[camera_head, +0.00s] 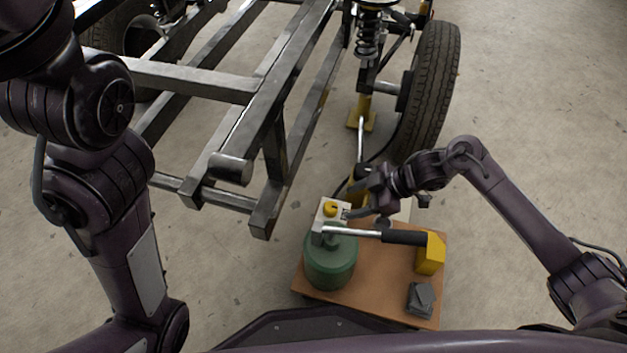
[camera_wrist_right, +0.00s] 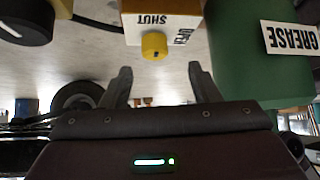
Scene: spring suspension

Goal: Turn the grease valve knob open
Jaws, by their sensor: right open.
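In the right wrist view the knob (camera_wrist_right: 153,45) appears upside down, beside the labels SHUT and OPEN. The green canister there carries a GREASE label (camera_wrist_right: 289,37). My right gripper (camera_wrist_right: 160,70) is open and empty, its two fingertips apart. The knob lies just beyond the gap between them, and I see no contact. In the head view the right gripper (camera_head: 355,212) is at the box's right side. My left gripper is out of view.
A wooden-topped stand (camera_head: 382,273) carries the canister, a yellow block (camera_head: 430,253) and a grey object (camera_head: 420,298). A lever with a black grip (camera_head: 405,237) crosses above it. The metal frame (camera_head: 230,150) and a tyre (camera_head: 430,90) stand behind.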

